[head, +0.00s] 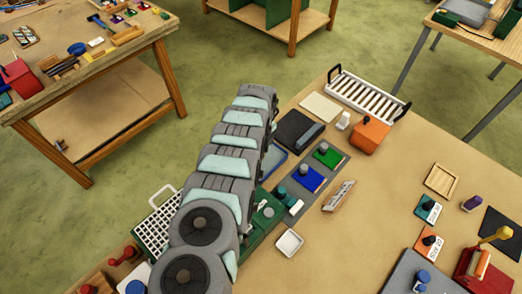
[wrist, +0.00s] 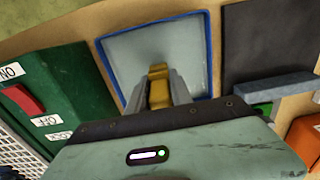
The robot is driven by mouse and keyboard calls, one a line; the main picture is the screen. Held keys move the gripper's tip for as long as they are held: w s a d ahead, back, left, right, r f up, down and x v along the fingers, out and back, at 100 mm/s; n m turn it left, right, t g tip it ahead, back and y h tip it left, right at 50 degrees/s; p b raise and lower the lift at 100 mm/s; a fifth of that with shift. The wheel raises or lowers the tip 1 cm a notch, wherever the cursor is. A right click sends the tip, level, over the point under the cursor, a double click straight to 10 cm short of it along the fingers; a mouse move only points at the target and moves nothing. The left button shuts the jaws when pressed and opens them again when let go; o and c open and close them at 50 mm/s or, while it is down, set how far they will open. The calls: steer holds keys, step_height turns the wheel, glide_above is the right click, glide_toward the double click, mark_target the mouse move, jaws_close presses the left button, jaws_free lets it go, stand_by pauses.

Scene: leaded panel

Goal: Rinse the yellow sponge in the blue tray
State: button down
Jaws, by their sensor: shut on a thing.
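The yellow sponge (wrist: 158,88) is between the fingers of my gripper (wrist: 158,82), which is shut on it, in the wrist view. The blue tray (wrist: 203,14) has a blue rim and a pale grey-blue inside, and lies below and beyond the sponge. The sponge overlaps the tray's inside in the picture; I cannot tell whether it touches the bottom. In the head view only part of the blue tray (head: 279,151) shows beside my arm. My arm hides the gripper and sponge there.
A green panel with a red switch (wrist: 22,99) stands left of the tray. A dark board (wrist: 255,40) with a grey-blue bar (wrist: 276,84) lies to its right. An orange block (head: 370,135) and a white rack (head: 367,94) stand farther right. The table's middle (head: 385,180) is mostly clear.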

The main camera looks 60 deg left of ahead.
steer(key=shift+r+p, duration=1.15)
steer(key=shift+r, duration=0.6)
steer(key=shift+r+p, duration=1.05)
steer(key=shift+r, duration=0.35)
